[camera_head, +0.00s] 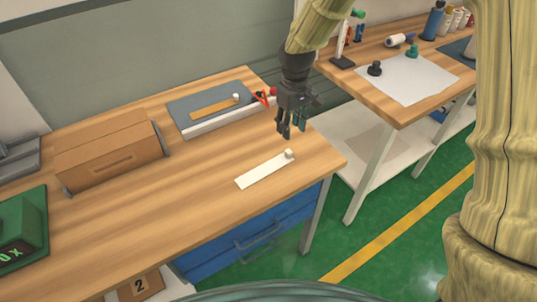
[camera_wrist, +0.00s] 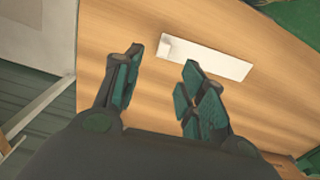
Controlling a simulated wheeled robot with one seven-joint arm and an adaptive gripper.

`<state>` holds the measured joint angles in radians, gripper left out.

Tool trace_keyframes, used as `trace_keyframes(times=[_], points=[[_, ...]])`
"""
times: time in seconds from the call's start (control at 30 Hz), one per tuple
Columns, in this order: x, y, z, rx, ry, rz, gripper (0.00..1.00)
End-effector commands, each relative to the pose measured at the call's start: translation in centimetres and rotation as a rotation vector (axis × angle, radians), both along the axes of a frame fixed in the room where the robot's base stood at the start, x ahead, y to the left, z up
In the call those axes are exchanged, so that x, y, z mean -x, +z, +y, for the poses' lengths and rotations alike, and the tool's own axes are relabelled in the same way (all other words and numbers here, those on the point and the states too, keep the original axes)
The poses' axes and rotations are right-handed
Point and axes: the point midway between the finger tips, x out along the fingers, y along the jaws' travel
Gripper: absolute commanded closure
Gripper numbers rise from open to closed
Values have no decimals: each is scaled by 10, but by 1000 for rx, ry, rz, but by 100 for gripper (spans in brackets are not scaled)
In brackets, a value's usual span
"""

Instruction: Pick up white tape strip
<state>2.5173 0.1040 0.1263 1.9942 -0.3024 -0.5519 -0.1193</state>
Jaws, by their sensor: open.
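The white tape strip (camera_head: 262,172) lies flat on the wooden workbench near its front right corner. A small white block or tab stands at its right end. In the wrist view the strip (camera_wrist: 215,60) lies beyond the fingertips, its tab end (camera_wrist: 166,45) at the left. My gripper (camera_head: 291,130) hangs above the bench, behind and a little above the tab end. In the wrist view my gripper (camera_wrist: 160,62) shows two dark fingers with teal pads spread apart, with nothing between them but the bench top. The fingers do not touch the strip.
Behind the strip, a grey board (camera_head: 212,103) holds a wooden piece and a white edge, with red-handled pliers (camera_head: 262,97) beside it. A cardboard box (camera_head: 109,152) stands at left, a green device (camera_head: 22,230) at front left. A second table (camera_head: 400,105) stands at right. Bench left of the strip is clear.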

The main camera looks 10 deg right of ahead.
Motion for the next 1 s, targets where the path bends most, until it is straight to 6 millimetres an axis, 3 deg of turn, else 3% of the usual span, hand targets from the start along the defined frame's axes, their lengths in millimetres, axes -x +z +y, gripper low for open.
trace_keyframes(times=[0.4, 0.77, 1.0], points=[[2, -44, -4, 2, -4, 5, 59], [3, -61, -1, 2, -2, 4, 59], [6, -88, 2, 2, 1, 5, 59]])
